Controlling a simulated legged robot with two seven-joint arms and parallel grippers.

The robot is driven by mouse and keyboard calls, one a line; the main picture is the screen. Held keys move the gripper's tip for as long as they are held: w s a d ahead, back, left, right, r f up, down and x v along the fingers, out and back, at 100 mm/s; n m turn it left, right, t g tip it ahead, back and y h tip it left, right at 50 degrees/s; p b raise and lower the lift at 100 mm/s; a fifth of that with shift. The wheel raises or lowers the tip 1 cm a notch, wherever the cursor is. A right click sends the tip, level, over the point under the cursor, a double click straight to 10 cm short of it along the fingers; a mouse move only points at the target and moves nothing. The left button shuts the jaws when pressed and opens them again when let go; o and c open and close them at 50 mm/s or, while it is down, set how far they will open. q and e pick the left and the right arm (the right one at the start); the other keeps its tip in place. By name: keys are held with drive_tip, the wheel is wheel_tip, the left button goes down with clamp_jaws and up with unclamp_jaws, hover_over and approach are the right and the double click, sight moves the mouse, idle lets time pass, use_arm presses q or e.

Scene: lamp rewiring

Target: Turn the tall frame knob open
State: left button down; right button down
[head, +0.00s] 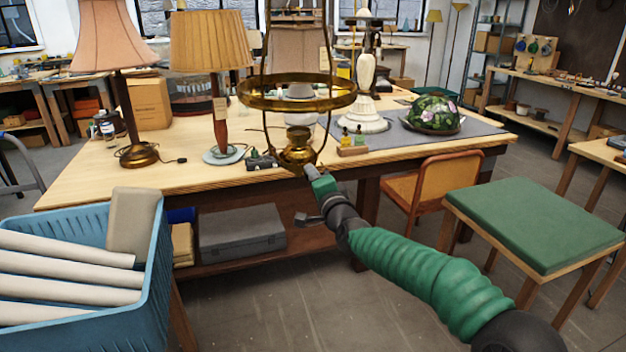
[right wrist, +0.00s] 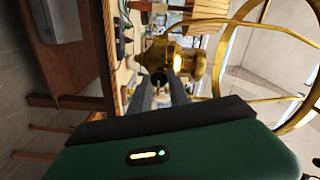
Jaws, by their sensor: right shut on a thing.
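The tall brass frame (head: 345,97) hangs or stands at the near edge of the workbench, with a wide ring and a brass burner (head: 298,152) low in its middle. In the right wrist view the burner (right wrist: 188,60) is just beyond my fingers, and part of the frame's ring (right wrist: 300,112) curves at the right. My right gripper (head: 311,171) reaches up to the burner's near side. In the right wrist view its fingers (right wrist: 160,88) are shut on the small dark knob (right wrist: 158,78), which they partly hide. My left gripper is not in view.
Two shaded lamps (head: 212,42) (head: 105,35) stand left on the workbench (head: 90,185). Small bottles on a wooden block (head: 352,150), a white lamp base (head: 366,75) and a floral glass shade (head: 433,113) are to the right. A blue crate (head: 155,255) with rolls is at left front; a green-topped stool (head: 535,220) is at right.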

drive_tip(key=c, duration=1.3)
unclamp_jaws()
drive_tip(key=shift+o, duration=0.2)
drive_tip(key=v, duration=1.6)
drive_tip(key=shift+s+b, duration=0.4)
drive_tip(key=shift+b, duration=0.05)
drive_tip(key=shift+d, duration=0.1)
